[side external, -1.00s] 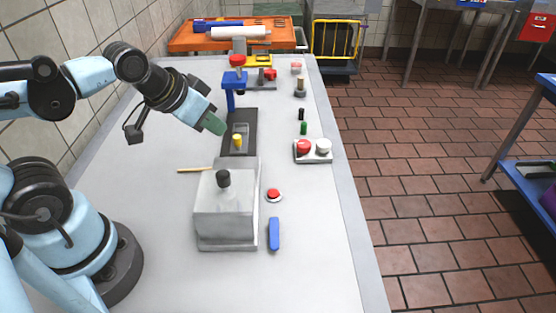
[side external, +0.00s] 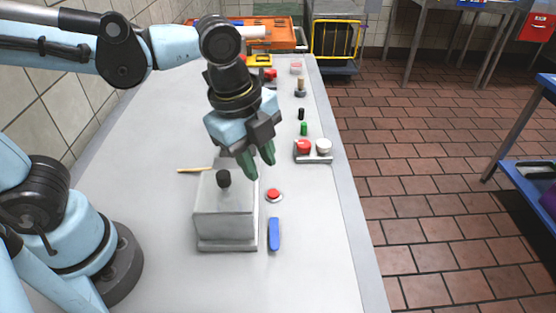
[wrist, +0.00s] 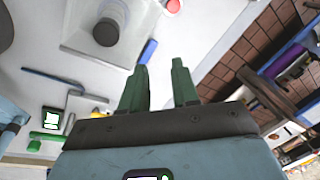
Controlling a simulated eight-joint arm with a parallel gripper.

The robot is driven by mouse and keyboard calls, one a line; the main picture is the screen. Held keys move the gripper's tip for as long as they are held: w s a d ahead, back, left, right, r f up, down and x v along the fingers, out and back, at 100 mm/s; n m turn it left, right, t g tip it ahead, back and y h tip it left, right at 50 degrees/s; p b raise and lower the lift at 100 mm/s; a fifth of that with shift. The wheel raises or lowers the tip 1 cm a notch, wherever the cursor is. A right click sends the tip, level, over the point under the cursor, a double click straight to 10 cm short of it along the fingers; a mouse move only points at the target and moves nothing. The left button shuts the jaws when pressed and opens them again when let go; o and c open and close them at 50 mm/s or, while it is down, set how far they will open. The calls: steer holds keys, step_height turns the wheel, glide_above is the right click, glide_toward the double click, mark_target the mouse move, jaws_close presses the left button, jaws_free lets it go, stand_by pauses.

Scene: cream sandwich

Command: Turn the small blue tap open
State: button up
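A small blue elongated piece (side external: 274,235) lies on the grey table, right of a grey metal box (side external: 225,215) with a black knob. It also shows in the wrist view (wrist: 148,51). I cannot tell for sure whether it is the tap. The blue upright stand with a red top is hidden behind my arm in the side view. My gripper (side external: 259,168) has green fingers pointing down, above the table near the back right of the box. In the wrist view the fingers (wrist: 160,68) are apart with nothing between them.
A red button (side external: 273,195) is right of the box. A tray (side external: 313,158) with red and white round tops stands further right. Small black and green pieces (side external: 303,128) stand behind it. A thin wooden stick (side external: 194,170) lies left of the box. The front table area is clear.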

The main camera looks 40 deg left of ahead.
mark_target(275, 241)
steer(key=s+d+m+g+y, duration=0.1)
steer(key=s+d+m+g, duration=0.1)
steer(key=d+m, duration=0.5)
steer(key=shift+m, duration=0.7)
steer(key=shift+s+a+f, duration=0.1)
steer(key=shift+a+f, duration=0.1)
steer(key=shift+f, duration=1.9)
steer(key=shift+w+a+f, duration=0.1)
steer(key=shift+a+f, duration=0.1)
steer(key=shift+f, duration=1.85)
steer(key=shift+s+a+f, duration=0.1)
steer(key=shift+a+f, duration=0.1)
steer(key=shift+f, duration=1.9)
jaws_close()
